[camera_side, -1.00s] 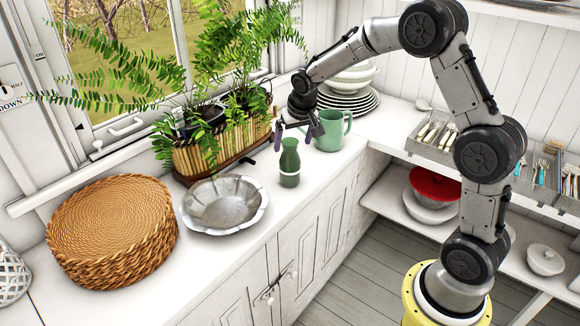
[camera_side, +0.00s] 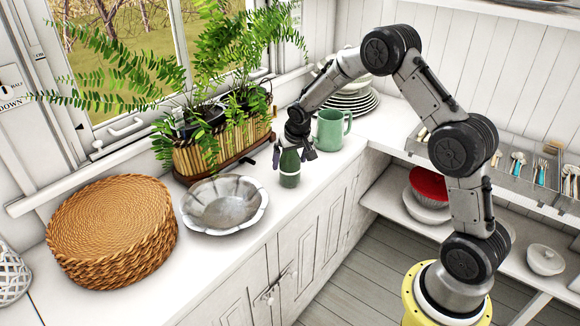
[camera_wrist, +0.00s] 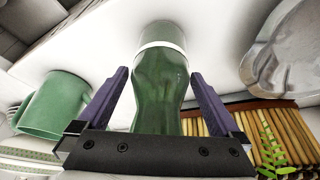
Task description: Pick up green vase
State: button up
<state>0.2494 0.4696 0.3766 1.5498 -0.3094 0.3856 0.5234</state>
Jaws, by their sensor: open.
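The green vase (camera_side: 289,168), dark green with a pale band low on its body, stands upright on the white counter. My gripper (camera_side: 292,156) is open and points down at the vase's upper part. In the wrist view, the vase (camera_wrist: 160,85) lies between the two purple fingers of my gripper (camera_wrist: 160,88), with a visible gap on each side. The vase's top is partly hidden by the gripper in the side view.
A green mug (camera_side: 330,130) stands close behind and right of the vase. A fluted metal bowl (camera_side: 222,205) is to its left, and a fern planter (camera_side: 215,148) is behind. Stacked plates (camera_side: 350,102) are further back. The counter's front edge is near.

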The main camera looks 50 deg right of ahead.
grip_shut()
jog(key=shift+r, duration=0.1)
dwell(0.3)
jog(key=shift+r, duration=0.15)
